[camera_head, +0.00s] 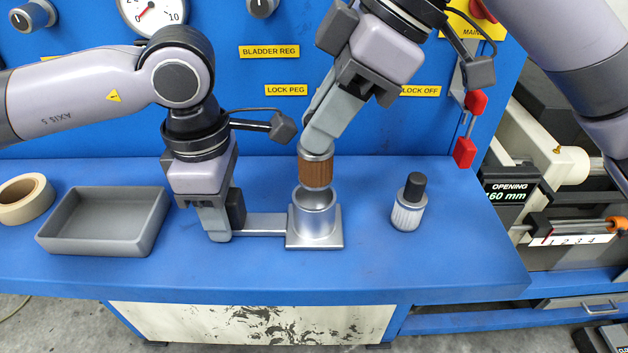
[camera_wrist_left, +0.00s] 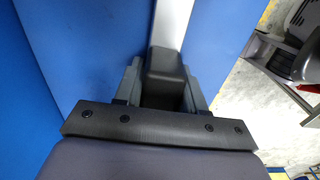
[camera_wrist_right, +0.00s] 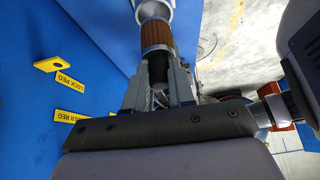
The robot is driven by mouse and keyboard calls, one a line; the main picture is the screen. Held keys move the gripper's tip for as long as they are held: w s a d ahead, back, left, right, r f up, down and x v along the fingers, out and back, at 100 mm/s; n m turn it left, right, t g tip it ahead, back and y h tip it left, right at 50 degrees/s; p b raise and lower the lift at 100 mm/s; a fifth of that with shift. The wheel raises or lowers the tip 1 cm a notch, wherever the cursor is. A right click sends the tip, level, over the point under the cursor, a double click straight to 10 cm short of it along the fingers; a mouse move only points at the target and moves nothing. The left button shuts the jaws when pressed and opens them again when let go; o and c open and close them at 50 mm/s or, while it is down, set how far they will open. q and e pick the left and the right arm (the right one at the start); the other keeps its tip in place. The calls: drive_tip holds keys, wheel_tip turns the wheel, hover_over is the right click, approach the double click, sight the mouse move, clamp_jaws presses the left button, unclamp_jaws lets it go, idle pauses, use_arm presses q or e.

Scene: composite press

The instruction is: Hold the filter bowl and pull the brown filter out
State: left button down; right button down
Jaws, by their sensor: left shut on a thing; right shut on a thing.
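The silver filter bowl (camera_head: 314,223) stands upright on a square base on the blue bench, with a flat bar handle (camera_head: 262,224) reaching left. My left gripper (camera_head: 222,230) is shut on the end of that handle; the bar (camera_wrist_left: 173,22) runs away from the fingers in the left wrist view. The brown filter (camera_head: 315,172), a ribbed cylinder with a silver top, is gripped by my right gripper (camera_head: 318,145) from above. Its lower end is at the bowl's far rim, and the bowl's inside shows below it. The right wrist view shows the filter (camera_wrist_right: 157,38) in line with the bowl (camera_wrist_right: 151,10).
A white cartridge with a black cap (camera_head: 409,208) stands right of the bowl. An empty grey tray (camera_head: 105,245) and a tape roll (camera_head: 27,205) lie at the left. A blue panel (camera_head: 270,120) with red-handled levers is behind. The bench front is clear.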

use_arm(q)
drive_tip(key=shift+f, duration=0.1)
idle(0.3)
drive_tip(key=c, duration=0.6)
unclamp_jaws()
drive_tip(key=shift+s, duration=0.1)
wheel_tip(320, 180, up, 11)
drive_tip(key=shift+r, duration=0.55)
